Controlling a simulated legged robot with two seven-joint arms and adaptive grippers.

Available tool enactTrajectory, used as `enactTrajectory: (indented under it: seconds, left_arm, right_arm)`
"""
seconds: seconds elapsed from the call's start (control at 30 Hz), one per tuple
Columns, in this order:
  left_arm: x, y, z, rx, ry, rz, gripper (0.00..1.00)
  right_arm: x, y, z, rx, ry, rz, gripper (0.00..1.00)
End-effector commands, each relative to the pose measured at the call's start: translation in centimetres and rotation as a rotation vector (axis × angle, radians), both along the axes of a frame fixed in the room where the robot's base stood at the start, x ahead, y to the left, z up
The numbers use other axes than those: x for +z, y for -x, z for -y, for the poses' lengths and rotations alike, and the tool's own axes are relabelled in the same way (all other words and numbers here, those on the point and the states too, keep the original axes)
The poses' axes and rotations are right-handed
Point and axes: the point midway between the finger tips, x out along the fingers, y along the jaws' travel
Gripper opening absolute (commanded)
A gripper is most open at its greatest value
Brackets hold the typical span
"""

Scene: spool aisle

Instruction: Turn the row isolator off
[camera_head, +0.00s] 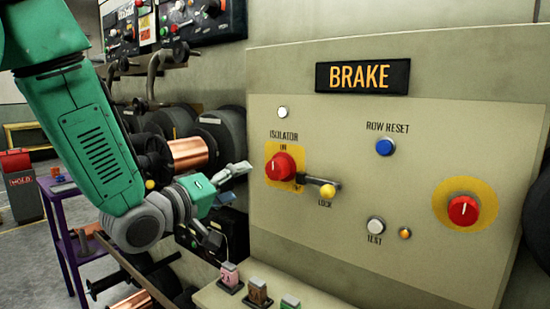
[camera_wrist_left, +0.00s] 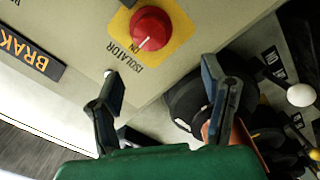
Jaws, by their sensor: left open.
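The red isolator knob (camera_head: 281,167) sits on a yellow plate on the beige panel, under the word ISOLATOR. Its white mark points up toward the ON label. A lock lever with a yellow ball end (camera_head: 325,190) lies just right of and below the knob, above the word LOCK. My left gripper (camera_head: 229,186) is open and empty, left of the knob and apart from it. In the left wrist view the knob (camera_wrist_left: 151,28) is beyond the spread fingertips (camera_wrist_left: 160,80), with clear space between. My right gripper is not in view.
The panel also holds a blue row reset button (camera_head: 385,147), a white test button (camera_head: 375,225) and another red knob (camera_head: 463,210) on a yellow disc. Small tagged blocks (camera_head: 257,292) stand on a ledge below. Copper spools (camera_head: 188,152) fill the rack behind my left arm.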

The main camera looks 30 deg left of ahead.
Motion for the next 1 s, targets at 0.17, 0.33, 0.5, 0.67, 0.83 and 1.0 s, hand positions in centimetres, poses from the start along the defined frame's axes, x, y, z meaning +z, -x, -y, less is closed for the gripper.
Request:
enactTrajectory:
  seconds: [0.17,0.33,0.5,0.67,0.83,1.0]
  left_arm:
    - [0.9,-1.4,1.2,0.006,-0.012,0.003,0.66]
    - [0.7,-5.3,2.3,0.004,-0.024,0.002,0.66]
    - [0.5,-8.7,1.9,0.004,-0.017,0.002,0.66]
    - [0.4,-10.9,1.2,0.003,-0.007,0.006,0.66]
    - [0.4,-12.0,1.2,0.005,-0.005,0.007,0.66]
    - [0.5,-11.9,1.9,0.006,-0.011,0.005,0.66]
  right_arm:
    - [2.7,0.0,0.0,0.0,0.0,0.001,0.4]
    - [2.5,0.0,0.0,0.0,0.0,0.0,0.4]
    - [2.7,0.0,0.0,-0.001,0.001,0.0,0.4]
    - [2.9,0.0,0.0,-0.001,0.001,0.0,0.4]
    - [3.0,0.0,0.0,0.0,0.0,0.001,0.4]
    - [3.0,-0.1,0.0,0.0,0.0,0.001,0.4]
